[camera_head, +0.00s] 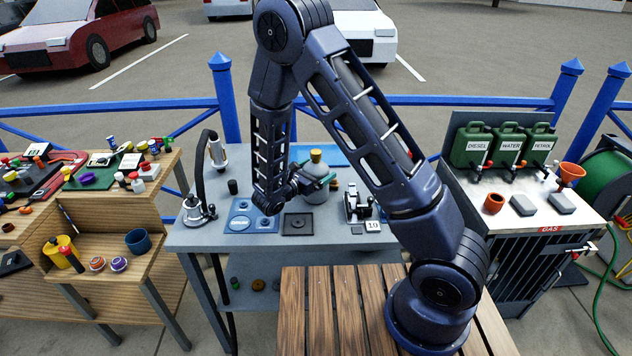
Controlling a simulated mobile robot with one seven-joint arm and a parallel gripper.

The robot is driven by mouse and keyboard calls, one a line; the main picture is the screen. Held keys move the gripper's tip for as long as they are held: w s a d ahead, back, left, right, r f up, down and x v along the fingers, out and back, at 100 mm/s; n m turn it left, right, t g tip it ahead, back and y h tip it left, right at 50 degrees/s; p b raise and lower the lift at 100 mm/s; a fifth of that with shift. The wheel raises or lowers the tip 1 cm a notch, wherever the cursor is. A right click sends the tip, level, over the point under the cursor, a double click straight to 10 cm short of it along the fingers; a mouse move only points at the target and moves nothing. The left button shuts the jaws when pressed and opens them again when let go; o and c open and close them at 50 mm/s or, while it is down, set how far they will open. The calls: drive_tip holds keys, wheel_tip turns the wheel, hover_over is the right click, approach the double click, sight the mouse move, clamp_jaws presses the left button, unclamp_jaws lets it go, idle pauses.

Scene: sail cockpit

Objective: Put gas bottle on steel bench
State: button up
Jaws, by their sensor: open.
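Whether the fingers touch the bottle cannot be told. My arm hides part of the bench's middle.
A blue plate (253,207), a dark square plate (298,225), a clamp-like device (358,206) and a black hose stand (199,211) crowd the bench. A wooden bench (105,282) is left; a gas cabinet (530,240) with green cans is right. Slatted wood lies in front.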

drive_tip(key=c, duration=1.5)
drive_tip(key=shift+r, duration=0.15)
drive_tip(key=shift+c, duration=0.2)
wheel_tip(320, 180, up, 19)
drive_tip(key=w+d+f+n+t+y, duration=0.25)
drive_tip(key=w+d+f, duration=0.25)
drive_tip(key=w+d, duration=0.45)
drive_tip(key=w+d+f+n+t+y, duration=0.1)
drive_tip(key=w+d+f+n+y, duration=0.15)
drive_tip(key=w+d+f, duration=0.7)
drive_tip(key=w+d+f+y, duration=0.2)
drive_tip(key=w+d+f, duration=0.1)
drive_tip(key=w+d, duration=0.3)
drive_tip(key=shift+w+d+n+t+y, duration=0.2)
drive_tip(key=shift+w+n+t+y, duration=0.1)
drive_tip(key=shift+t, duration=0.15)
